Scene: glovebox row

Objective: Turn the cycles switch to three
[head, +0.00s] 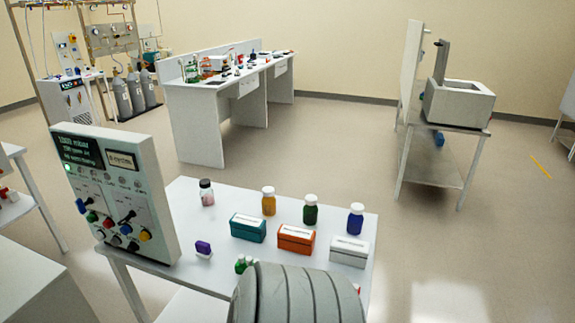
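A grey control panel (115,190) stands tilted on the left end of the near white table. It has a dark screen (80,151) with green text at its top and a green light below. Its face carries dark switches, including a black one (128,217), and coloured knobs along the bottom. The labels are too small to read, so I cannot tell which is the cycles switch or where it is set. Neither of my grippers is in view.
The near table (185,238) holds several capped bottles, a teal box (248,227), an orange box (296,239), a white box (349,251) and a small purple item (203,249). A sink stand (460,103) is at the right, a laden bench (195,125) behind. Floor between is clear.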

